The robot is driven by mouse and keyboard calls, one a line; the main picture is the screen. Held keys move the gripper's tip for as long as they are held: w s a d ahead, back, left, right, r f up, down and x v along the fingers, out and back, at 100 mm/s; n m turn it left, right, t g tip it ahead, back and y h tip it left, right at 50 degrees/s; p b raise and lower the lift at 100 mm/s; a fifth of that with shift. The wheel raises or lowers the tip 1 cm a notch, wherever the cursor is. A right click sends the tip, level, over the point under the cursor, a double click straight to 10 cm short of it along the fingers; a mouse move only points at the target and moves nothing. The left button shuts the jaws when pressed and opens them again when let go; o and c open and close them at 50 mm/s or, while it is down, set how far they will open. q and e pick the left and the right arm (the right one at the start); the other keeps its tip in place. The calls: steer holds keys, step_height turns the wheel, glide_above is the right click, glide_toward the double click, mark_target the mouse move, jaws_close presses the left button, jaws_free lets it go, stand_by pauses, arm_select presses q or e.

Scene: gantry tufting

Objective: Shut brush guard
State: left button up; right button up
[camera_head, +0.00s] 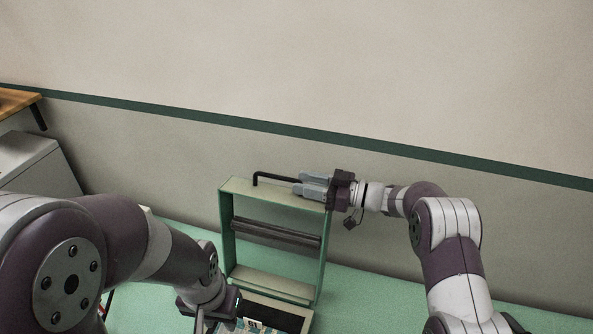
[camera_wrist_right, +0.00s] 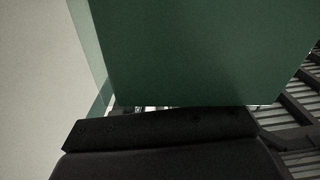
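The brush guard (camera_head: 227,232) looks like a pale green open frame standing raised, tilted up from the unit below. A dark roller bar (camera_head: 275,233) shows across its opening. A black bent handle (camera_head: 272,176) runs along its top edge. My right gripper (camera_head: 312,184) is at the right end of this handle; its two fingers show one above the other, and whether they grip the handle is unclear. In the right wrist view a dark green panel (camera_wrist_right: 190,50) fills the space past the black gripper body. My left gripper (camera_head: 212,304) is low beside the unit, its fingers mostly hidden.
The unit's base (camera_head: 299,309), with a dark slot, stands under the guard on a green surface (camera_head: 370,290). A grey cabinet (camera_head: 25,160) and a wooden top (camera_head: 15,100) are at the far left. A plain wall stands behind.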

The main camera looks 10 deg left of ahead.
steer(key=shift+w+a+r, duration=0.15)
steer(key=shift+a, duration=0.6)
steer(key=shift+a+p, duration=0.35)
steer(key=shift+a, duration=0.1)
steer(key=shift+w, duration=0.1)
steer(key=c, duration=0.7)
jaws_close()
arm_select(q)
steer(key=shift+s+r, duration=0.15)
steer(key=shift+r, duration=0.55)
